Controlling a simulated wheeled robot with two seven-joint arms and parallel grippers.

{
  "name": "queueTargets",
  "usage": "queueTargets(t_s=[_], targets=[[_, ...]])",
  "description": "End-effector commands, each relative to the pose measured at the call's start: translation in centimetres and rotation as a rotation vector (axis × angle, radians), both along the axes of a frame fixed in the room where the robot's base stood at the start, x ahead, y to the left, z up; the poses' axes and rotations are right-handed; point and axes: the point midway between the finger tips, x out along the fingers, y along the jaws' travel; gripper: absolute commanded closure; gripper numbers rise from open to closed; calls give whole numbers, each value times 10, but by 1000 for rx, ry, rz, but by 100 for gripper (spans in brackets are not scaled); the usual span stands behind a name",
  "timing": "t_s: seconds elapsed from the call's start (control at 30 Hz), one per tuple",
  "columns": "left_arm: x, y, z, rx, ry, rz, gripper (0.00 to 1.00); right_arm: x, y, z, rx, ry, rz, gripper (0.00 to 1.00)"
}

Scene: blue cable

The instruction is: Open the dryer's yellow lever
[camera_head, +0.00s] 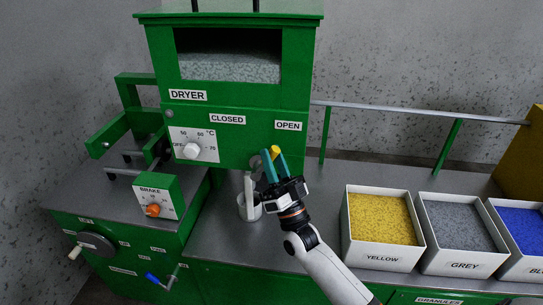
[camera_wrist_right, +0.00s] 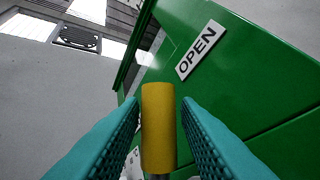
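The green dryer (camera_head: 295,70) stands at the back, with a CLOSED label (camera_head: 227,119) and an OPEN label (camera_head: 288,126) on its front. Its yellow lever (camera_head: 275,151) sticks out below and between these labels, nearer OPEN. My right gripper (camera_head: 273,166) is at the lever with its teal fingers apart. In the right wrist view the yellow lever (camera_wrist_right: 158,128) stands between the two fingers, with a narrow gap visible beside it, so the fingers do not appear closed on it. The OPEN label (camera_wrist_right: 201,50) shows just beyond. My left gripper is out of view.
Boxes of yellow (camera_head: 381,256), grey (camera_head: 462,263) and blue granules (camera_head: 524,262) stand on the right. The brake unit (camera_head: 154,197) is at the left.

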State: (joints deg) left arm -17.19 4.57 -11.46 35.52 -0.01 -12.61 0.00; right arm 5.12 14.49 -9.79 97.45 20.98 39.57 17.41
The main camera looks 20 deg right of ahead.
Motion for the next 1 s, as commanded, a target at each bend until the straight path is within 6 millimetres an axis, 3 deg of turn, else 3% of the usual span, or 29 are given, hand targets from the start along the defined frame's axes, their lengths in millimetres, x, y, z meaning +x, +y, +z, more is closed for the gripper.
queueTargets(t_s=[0.3,0.5,1.0], targets=[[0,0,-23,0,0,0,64,-44,-5,-55,0,5,1,70],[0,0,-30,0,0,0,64,-64,-7,-77,0,2,1,70],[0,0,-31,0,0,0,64,-71,-8,-83,1,1,0,70]])
